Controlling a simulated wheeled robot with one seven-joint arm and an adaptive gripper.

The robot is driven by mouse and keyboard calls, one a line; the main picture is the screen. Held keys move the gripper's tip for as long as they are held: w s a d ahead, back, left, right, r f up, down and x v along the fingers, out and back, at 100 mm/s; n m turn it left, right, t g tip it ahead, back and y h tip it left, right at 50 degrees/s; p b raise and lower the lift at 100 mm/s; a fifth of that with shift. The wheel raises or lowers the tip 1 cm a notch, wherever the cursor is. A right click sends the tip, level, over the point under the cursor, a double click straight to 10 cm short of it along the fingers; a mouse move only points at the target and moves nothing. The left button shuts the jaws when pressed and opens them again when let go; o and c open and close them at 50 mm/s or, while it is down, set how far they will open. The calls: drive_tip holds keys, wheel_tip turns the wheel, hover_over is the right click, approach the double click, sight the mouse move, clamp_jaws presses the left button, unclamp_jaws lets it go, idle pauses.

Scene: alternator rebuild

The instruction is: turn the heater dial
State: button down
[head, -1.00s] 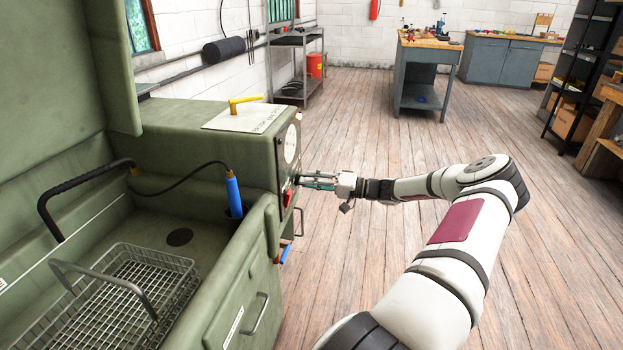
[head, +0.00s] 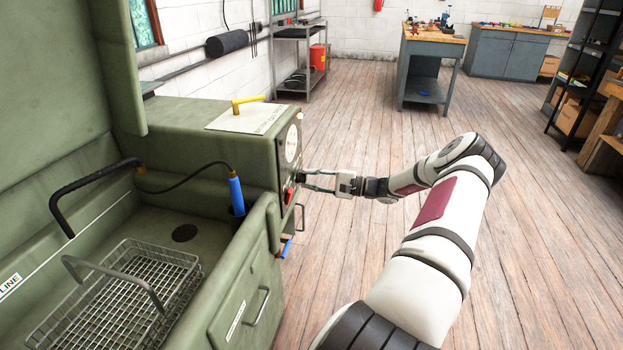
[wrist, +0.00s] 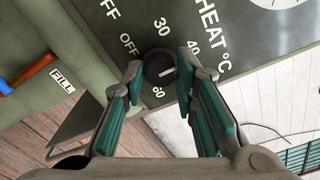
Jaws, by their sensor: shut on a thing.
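The heater dial (wrist: 160,68) is a round dark knob with a pale pointer line, on a dark panel marked HEAT °C, OFF, 30, 40 and 60. In the wrist view my gripper (wrist: 163,72) has its two teal-padded fingers on either side of the dial, shut on it. The pointer line lies toward the lower right of the knob. In the head view my gripper (head: 306,181) meets the front panel of the green washer cabinet (head: 185,140), and the dial is hidden there by the fingers and the viewing angle.
A red switch (head: 289,195) and a round gauge (head: 292,143) sit near the dial on the same panel. A wire basket (head: 120,290) and blue brush (head: 236,192) are in the washer basin. Wooden floor to the right is clear.

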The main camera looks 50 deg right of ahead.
drive_tip(key=m, duration=1.2)
drive_tip(key=shift+w+p, duration=0.1)
drive_tip(key=shift+p, duration=0.2)
drive_tip(key=shift+m, duration=0.3)
drive_tip(key=c, duration=1.2)
unclamp_jaws()
drive_tip(key=shift+c, duration=0.2)
drive_tip(key=v, duration=1.2)
